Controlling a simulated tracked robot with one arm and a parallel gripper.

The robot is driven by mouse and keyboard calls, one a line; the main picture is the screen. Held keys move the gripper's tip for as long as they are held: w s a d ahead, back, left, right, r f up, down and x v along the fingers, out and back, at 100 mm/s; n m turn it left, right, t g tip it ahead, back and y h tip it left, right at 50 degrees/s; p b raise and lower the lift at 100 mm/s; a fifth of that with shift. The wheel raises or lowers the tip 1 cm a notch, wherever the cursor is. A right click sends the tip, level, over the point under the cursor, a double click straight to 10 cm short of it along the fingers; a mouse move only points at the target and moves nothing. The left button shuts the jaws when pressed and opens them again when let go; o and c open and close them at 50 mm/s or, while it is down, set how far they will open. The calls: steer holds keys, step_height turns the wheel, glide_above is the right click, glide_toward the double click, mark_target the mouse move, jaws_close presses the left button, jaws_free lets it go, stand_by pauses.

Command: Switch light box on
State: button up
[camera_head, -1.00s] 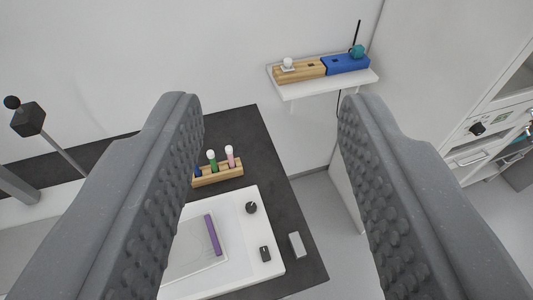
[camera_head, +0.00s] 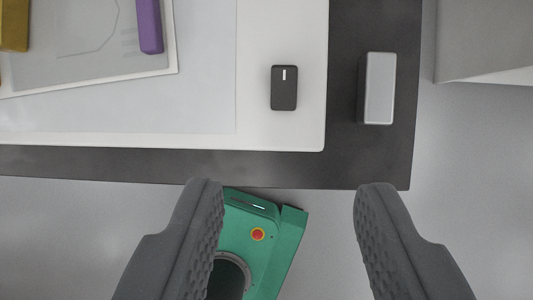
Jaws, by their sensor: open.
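The light box (camera_head: 305,130) is a flat white slab on the dark table, seen from above in the upper left. Its switch (camera_head: 284,98) is a small dark rocker with a white mark at its far end, near the slab's right edge. The panel surface (camera_head: 205,100) looks pale grey, with no clear glow. My gripper (camera_head: 290,192) is open and empty. Its two fingers stand wide apart in the lower half of the view, with the switch beyond the gap between them, apart from both.
A grey block (camera_head: 380,88) lies on the dark table (camera_head: 345,165) right of the light box. A sheet with an outline drawing (camera_head: 90,62) lies on the panel, with a purple bar (camera_head: 149,25) and an ochre piece (camera_head: 14,28) on it.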

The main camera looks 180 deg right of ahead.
mark_target(284, 88)
steer(key=b+x, duration=0.2)
steer(key=x, duration=1.2)
steer(key=shift+s, duration=0.15)
jaws_close()
